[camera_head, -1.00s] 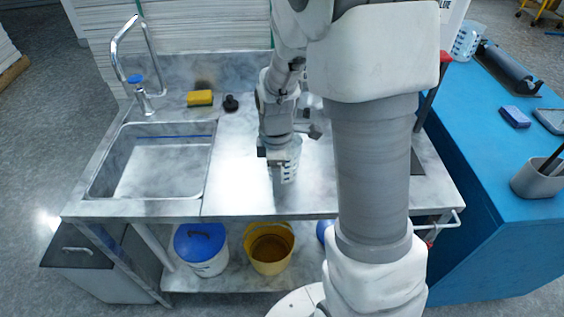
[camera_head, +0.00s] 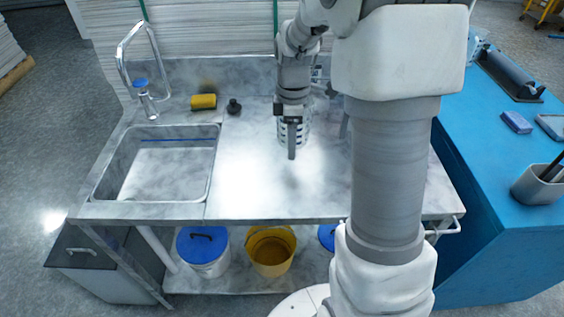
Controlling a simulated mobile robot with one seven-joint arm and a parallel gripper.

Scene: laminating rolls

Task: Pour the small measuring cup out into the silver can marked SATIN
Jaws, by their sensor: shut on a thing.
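The small measuring cup (camera_head: 305,134), clear with dark graduation marks, is in my gripper (camera_head: 291,142). The gripper is shut on it above the middle of the steel worktop and hides much of the cup. The cup looks about upright; its contents cannot be seen. I cannot make out the silver can marked SATIN. A small pale shape with dark marks (camera_head: 317,74) shows at the back beside my wrist, mostly hidden, and I cannot tell what it is.
The sink (camera_head: 155,165) with its tap (camera_head: 140,75), a yellow sponge (camera_head: 203,102) and a dark knob-like object (camera_head: 234,106) are left. The blue table (camera_head: 490,170) is right. My arm hides the worktop's right part. The worktop's front middle is clear.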

